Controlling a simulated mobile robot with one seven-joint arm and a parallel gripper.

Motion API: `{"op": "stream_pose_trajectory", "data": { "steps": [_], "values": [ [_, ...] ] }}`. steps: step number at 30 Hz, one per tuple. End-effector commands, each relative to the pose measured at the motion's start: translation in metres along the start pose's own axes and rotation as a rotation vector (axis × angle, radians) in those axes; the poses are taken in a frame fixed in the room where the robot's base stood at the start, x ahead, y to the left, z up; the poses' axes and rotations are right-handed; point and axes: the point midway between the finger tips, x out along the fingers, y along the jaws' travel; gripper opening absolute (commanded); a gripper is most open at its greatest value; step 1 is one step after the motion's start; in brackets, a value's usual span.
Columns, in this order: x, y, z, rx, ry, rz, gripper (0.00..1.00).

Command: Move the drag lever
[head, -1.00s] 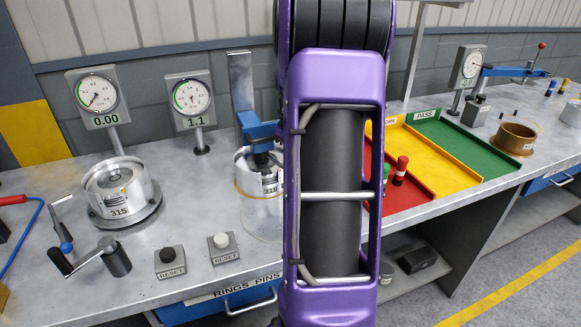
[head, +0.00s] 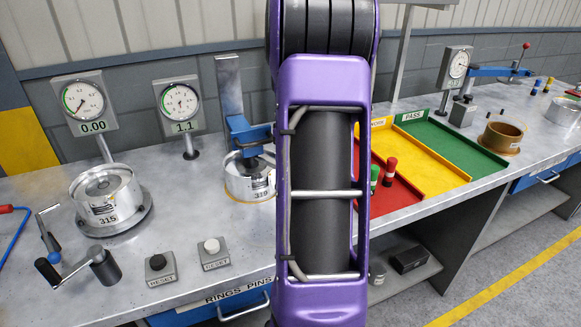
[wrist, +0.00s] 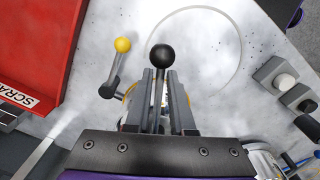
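In the wrist view a lever with a black ball knob (wrist: 161,56) stands between the two fingers of my gripper (wrist: 161,78). The knob sits just beyond the fingertips and the stem runs down between the fingers. Whether the fingers press on the stem I cannot tell. A second, shorter lever with a yellow ball knob (wrist: 122,45) stands to the left, outside the fingers. No label shows which one is the drag lever. In the head view my purple arm hides my gripper and both levers. A blue clamp fixture (head: 248,132) shows partly behind the arm.
A red tray (wrist: 50,50) marked SCRAP lies left in the wrist view. Two reset buttons (head: 160,269) (head: 213,254) sit near the bench's front. Left are a crank handle (head: 78,276), a drum marked 315 (head: 105,195) and dial gauges (head: 84,103) (head: 180,103).

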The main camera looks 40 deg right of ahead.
Motion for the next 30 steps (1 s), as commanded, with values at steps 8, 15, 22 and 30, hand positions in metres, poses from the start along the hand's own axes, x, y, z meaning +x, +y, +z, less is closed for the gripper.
{"op": "stream_pose_trajectory", "data": {
  "steps": [8, 15, 22, 30],
  "values": [
    [0.0, -0.001, 0.0, 0.0, 0.0, -0.001, 0.44],
    [-0.008, 0.0, -0.001, -0.001, 0.001, 0.0, 0.44],
    [-0.052, 0.0, -0.001, 0.0, 0.004, 0.003, 0.44],
    [-0.119, 0.0, -0.001, -0.001, 0.003, 0.002, 0.44]
  ]
}}
